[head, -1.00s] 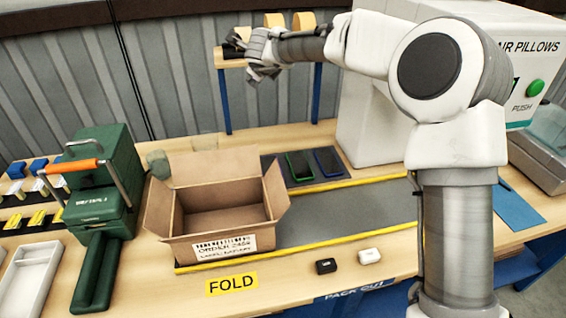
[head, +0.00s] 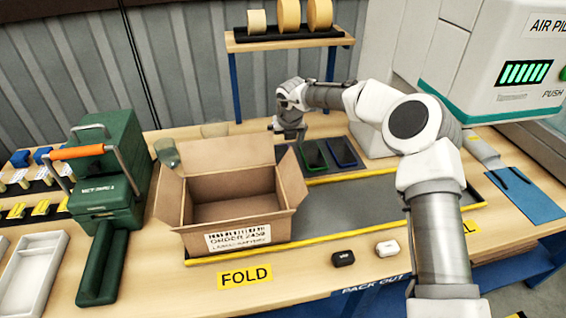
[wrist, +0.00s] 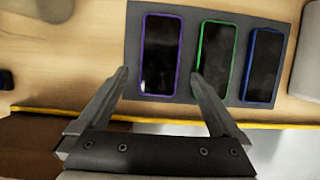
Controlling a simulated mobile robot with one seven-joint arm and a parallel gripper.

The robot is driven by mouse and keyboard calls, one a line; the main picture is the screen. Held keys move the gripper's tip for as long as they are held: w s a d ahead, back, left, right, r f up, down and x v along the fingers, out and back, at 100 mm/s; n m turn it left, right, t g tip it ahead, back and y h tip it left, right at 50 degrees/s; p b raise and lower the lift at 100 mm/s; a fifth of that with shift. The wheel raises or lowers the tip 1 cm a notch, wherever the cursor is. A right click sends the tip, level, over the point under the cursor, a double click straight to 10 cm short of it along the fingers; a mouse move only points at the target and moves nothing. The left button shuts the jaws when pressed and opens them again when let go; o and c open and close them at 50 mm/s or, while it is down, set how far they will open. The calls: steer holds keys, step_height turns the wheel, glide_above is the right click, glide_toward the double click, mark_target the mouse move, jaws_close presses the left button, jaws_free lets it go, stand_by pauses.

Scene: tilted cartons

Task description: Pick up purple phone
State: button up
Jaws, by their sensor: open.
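The purple phone (wrist: 160,55) lies on a dark mat (wrist: 190,99) in the wrist view, leftmost of three phones, with a black screen and purple rim. My gripper (wrist: 160,75) is open and empty, its two fingers to the left and right of the phone's lower part in that view. I cannot tell how far above the phone the fingertips are. In the head view my gripper (head: 290,138) points down behind the open carton, and the purple phone is hidden there by the gripper and carton flap.
A green-rimmed phone (head: 314,154) and a blue-rimmed phone (head: 342,152) lie to the right on the same mat. The open carton (head: 235,210) stands in front and left. A shelf with tape rolls (head: 289,14) is behind. A yellow-edged grey strip (head: 340,205) runs alongside.

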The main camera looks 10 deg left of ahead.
mark_target(283, 155)
steer(key=b+x, duration=0.1)
steer(key=x, duration=0.7)
steer(key=shift+s+d+f, duration=0.1)
steer(key=shift+f, duration=0.1)
steer(key=shift+r, duration=0.1)
steer(key=c, duration=1.3)
steer(key=shift+o, duration=0.2)
